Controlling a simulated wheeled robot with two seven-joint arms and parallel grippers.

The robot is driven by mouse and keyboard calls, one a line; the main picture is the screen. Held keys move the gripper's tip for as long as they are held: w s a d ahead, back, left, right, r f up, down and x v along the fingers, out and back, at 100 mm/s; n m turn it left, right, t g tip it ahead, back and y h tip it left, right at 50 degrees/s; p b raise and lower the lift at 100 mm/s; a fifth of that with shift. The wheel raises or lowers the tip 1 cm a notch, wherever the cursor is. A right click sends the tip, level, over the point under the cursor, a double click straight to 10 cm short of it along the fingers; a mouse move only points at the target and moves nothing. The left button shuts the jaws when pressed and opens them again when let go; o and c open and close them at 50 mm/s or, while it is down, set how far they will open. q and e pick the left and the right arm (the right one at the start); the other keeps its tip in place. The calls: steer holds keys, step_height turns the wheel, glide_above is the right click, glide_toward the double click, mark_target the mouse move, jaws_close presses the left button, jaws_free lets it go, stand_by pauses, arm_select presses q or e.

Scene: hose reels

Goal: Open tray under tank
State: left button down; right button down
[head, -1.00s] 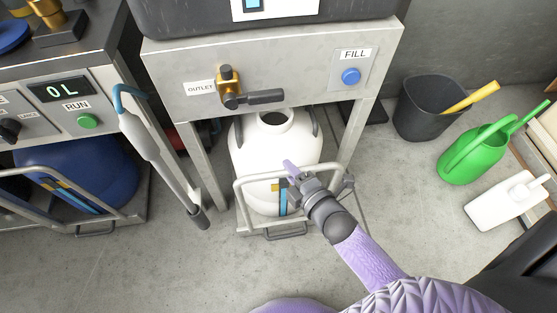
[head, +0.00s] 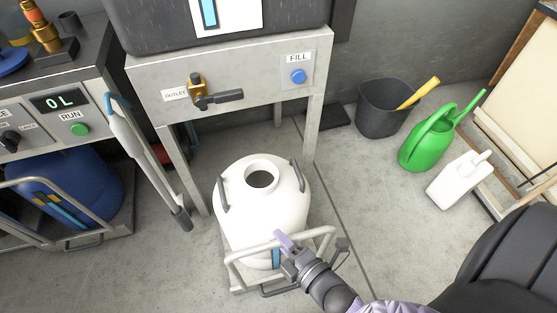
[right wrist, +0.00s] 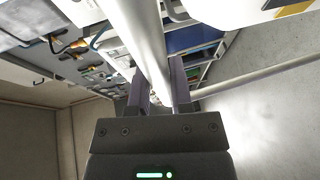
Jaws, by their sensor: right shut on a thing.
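The tray (head: 238,287) stands out on the floor in front of the grey stand, with a metal rail (head: 250,250) around its front. A white round container (head: 240,210) with an open neck sits upright on it. The dark tank (head: 150,28) rests on top of the stand (head: 240,75). My right gripper (head: 285,243) is shut on the rail at its front. In the right wrist view the pale rail (right wrist: 147,45) runs between the two fingers of the gripper (right wrist: 160,90). My left gripper is not in view.
A brass outlet valve (head: 200,95) and a blue FILL button (head: 298,76) are on the stand. A grey wand (head: 150,160) leans at its left. A black bin (head: 382,108), green watering can (head: 425,140) and white bottle (head: 458,180) stand at right. Floor in front is clear.

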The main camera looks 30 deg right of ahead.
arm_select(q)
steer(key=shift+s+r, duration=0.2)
arm_select(e)
steer(key=shift+s+a, duration=0.15)
steer(key=shift+s, duration=0.45)
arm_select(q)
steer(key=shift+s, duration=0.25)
arm_select(e)
steer(key=c, duration=0.5)
jaws_free()
steer(key=shift+c, duration=0.2)
arm_select(q)
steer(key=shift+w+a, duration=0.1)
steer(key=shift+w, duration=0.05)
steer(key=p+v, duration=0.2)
steer(key=p, duration=0.1)
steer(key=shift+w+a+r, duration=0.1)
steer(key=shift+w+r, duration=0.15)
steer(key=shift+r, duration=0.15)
arm_select(e)
steer(key=v, duration=1)
